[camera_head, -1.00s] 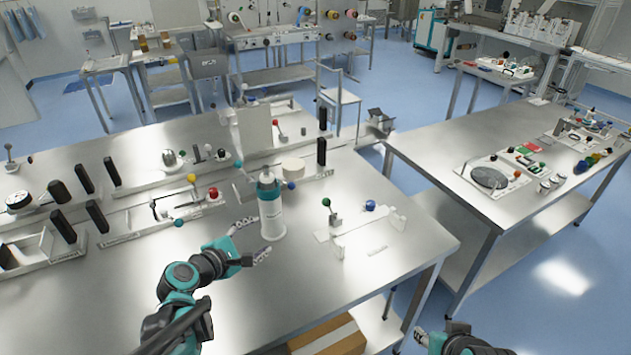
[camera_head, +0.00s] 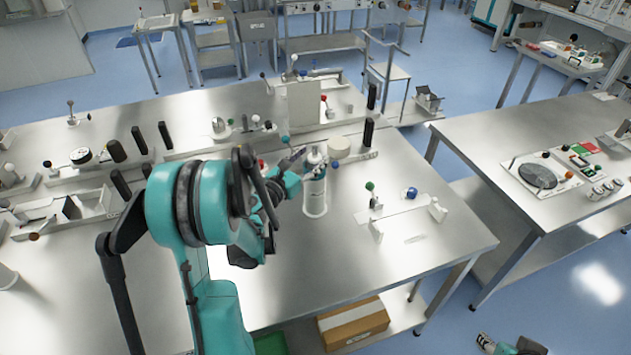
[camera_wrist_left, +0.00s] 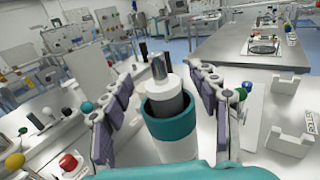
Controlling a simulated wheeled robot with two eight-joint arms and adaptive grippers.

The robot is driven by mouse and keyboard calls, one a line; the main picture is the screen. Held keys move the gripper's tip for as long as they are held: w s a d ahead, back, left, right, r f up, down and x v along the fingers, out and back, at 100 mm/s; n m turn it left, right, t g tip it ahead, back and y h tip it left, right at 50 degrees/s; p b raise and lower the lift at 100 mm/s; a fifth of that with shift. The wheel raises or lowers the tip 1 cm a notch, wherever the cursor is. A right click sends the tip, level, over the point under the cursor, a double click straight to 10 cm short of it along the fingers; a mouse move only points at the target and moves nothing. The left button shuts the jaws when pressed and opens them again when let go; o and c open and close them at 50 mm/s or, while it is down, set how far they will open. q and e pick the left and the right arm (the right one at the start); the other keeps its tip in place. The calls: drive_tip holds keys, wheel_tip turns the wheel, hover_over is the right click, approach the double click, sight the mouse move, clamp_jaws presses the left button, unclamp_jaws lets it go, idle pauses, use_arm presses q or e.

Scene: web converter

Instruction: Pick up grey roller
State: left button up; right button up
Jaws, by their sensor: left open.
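A tall upright cylinder (camera_head: 315,196) stands on the near metal table. My right gripper (camera_head: 485,342) is low at the bottom edge, off the table.
A white disc (camera_head: 339,143) and black upright blocks lie behind. Fixtures fill the table's left.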

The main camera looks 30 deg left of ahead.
use_arm(q)
drive_tip(key=shift+w+d, duration=0.1)
drive_tip(key=shift+w, duration=0.85)
drive_tip(key=shift+s, duration=0.1)
drive_tip(key=shift+c, duration=0.4)
clamp_jaws()
